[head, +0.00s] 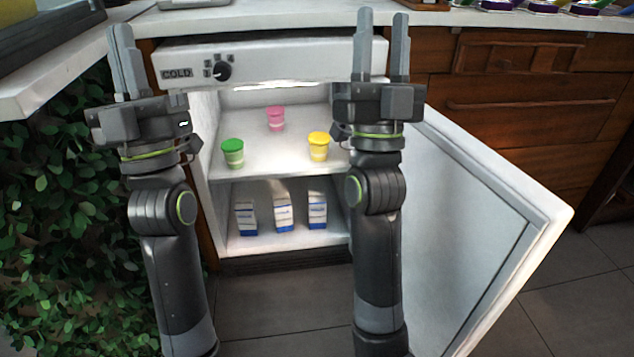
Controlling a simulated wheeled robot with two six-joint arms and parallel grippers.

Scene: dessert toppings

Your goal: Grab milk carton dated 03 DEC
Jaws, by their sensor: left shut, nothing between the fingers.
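Three small white and blue milk cartons stand upright in a row on the fridge's lower shelf in the head view: a left carton (246,218), a middle carton (283,213) and a right carton (317,211). Their printed dates are too small to read. My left gripper (122,32) is shut and empty, raised at the left of the fridge. My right gripper (382,18) is open and empty, its fingers apart, raised in front of the fridge's right side. Both are well apart from the cartons.
The open fridge (270,66) holds a green-lidded cup (233,154), a pink cup (276,120) and a yellow-lidded cup (318,147) on its upper shelf. Its door (480,230) stands open to the right. Leafy plants (55,200) border the left side.

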